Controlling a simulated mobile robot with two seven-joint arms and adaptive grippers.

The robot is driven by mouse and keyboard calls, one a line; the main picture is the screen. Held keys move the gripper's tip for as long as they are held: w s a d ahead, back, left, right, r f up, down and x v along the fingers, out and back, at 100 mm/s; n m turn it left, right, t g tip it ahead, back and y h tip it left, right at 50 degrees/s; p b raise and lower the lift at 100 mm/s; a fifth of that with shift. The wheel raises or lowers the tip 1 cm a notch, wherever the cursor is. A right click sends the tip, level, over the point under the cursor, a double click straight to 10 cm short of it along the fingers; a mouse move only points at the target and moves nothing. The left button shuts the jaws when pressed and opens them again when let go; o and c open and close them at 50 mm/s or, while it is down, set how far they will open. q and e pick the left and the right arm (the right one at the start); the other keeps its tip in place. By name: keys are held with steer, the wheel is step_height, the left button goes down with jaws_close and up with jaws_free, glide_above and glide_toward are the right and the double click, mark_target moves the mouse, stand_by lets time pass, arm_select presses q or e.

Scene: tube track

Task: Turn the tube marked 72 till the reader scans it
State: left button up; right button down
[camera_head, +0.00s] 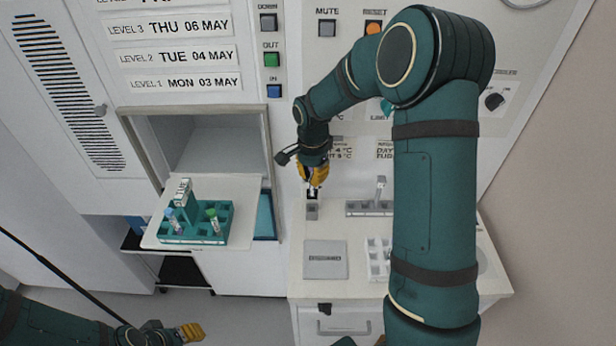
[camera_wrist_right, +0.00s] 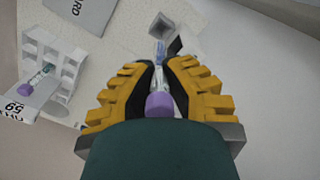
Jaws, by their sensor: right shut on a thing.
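My right gripper (camera_head: 313,190) is over the white counter in the head view. In the right wrist view the yellow fingers (camera_wrist_right: 160,80) are shut on a tube (camera_wrist_right: 160,76) with a purple cap, cap toward the camera and clear end pointing away. Its number cannot be read. Beyond its far end are a small grey square holder (camera_wrist_right: 161,25) and a dark block (camera_wrist_right: 175,46); I cannot tell which is the reader or whether the tube touches either. The grey holder also shows below the gripper in the head view (camera_head: 312,212). My left gripper (camera_head: 190,332) is low at left, its opening unclear.
A teal rack (camera_head: 218,238) with several tubes sits on a pulled-out tray (camera_head: 243,200) at left. A grey rack (camera_head: 355,208) and a white rack (camera_head: 375,272) stand on the counter, right of the gripper. A grey plate (camera_head: 325,249) lies in front. Panel buttons are behind.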

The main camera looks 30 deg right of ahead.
mark_target(312, 189)
steer(key=shift+w+d, duration=0.1)
steer(key=shift+w, duration=0.05)
steer(key=shift+f+b, duration=1.6)
steer(key=shift+f, duration=0.75)
steer(key=shift+f+b, duration=0.35)
steer(key=shift+f, duration=0.05)
steer(key=shift+r+p, duration=0.3)
steer(key=shift+r, duration=0.1)
steer(key=shift+f, duration=0.4)
stand_by(1.0)
steer(key=shift+r, duration=0.15)
steer(key=shift+r, duration=0.25)
steer(key=shift+f, duration=0.4)
stand_by(1.1)
